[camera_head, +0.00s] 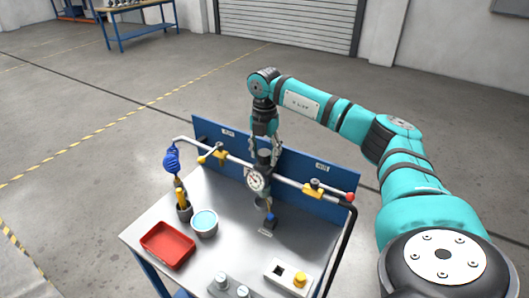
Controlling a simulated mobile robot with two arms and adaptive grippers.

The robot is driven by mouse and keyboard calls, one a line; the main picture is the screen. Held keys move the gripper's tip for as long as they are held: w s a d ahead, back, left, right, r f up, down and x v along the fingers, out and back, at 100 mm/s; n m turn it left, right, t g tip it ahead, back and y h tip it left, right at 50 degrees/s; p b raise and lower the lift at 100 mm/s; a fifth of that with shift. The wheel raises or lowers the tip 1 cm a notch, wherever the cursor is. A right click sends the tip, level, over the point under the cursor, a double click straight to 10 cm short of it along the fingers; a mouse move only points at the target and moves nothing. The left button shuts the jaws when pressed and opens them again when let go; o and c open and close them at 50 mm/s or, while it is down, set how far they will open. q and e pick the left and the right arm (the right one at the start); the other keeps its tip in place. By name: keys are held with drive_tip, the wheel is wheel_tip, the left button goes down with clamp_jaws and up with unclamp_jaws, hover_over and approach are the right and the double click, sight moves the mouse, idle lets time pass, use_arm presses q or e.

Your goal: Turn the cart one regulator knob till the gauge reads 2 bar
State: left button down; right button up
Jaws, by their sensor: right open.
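The regulator sits in the middle of the pipe over the cart, in the head view. Its round white gauge (256,180) faces me; its reading is too small to tell. A dark knob (264,157) appears to top the regulator just behind the gauge. My right gripper (265,148) points down over this knob, with its open fingers close around or beside it; I cannot tell whether they touch it. My left gripper is not in view.
Yellow valve handles (313,188) sit along the pipe. A blue panel (325,189) stands behind. A blue workbench (140,33) is far off.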

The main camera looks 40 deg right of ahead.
sight(265, 152)
wheel_tip(265, 152, up, 12)
idle(0.5)
idle(0.5)
